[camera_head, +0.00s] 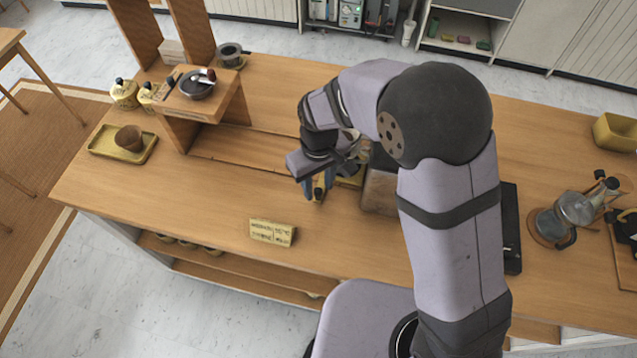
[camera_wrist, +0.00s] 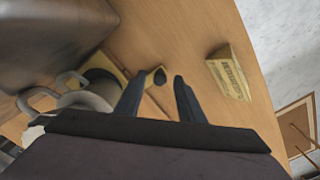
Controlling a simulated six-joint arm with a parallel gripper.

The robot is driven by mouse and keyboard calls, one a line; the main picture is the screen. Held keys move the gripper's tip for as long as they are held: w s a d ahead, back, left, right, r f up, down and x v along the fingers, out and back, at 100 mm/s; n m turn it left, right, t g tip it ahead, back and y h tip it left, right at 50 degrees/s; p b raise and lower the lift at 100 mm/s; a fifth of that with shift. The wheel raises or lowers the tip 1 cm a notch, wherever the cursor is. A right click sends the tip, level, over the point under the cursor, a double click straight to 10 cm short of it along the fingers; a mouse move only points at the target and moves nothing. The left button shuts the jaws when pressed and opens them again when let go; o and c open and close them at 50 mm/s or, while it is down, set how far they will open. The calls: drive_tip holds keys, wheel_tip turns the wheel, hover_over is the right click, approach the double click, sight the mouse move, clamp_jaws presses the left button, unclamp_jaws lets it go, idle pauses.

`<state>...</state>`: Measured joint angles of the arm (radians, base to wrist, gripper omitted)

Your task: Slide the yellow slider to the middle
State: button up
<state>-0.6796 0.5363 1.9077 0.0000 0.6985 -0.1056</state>
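The yellow slider, a small yellow piece with a dark round top, shows in the wrist view (camera_wrist: 160,71) just beyond and between my fingertips. In the head view the yellow slider (camera_head: 319,193) is partly covered by my gripper, near the middle of the wooden counter. My gripper (camera_head: 311,188) is low over the counter, pointing down. In the wrist view its two dark fingers (camera_wrist: 159,79) are apart with nothing clearly held between them. I cannot tell whether a finger touches the slider. The track of the slider is mostly hidden.
A yellow sign block (camera_head: 272,232) stands near the counter's front edge. A metallic box (camera_head: 379,190) is just right of my gripper, with a yellow tray (camera_wrist: 103,62) and a grey cup (camera_wrist: 92,98) close by. A wooden stand (camera_head: 222,106) is at left.

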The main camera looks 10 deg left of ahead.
drive_tip(key=shift+f, duration=0.55)
clamp_jaws()
drive_tip(key=shift+a, duration=0.1)
drive_tip(key=a, duration=1.8)
drive_tip(key=shift+r, duration=0.1)
unclamp_jaws()
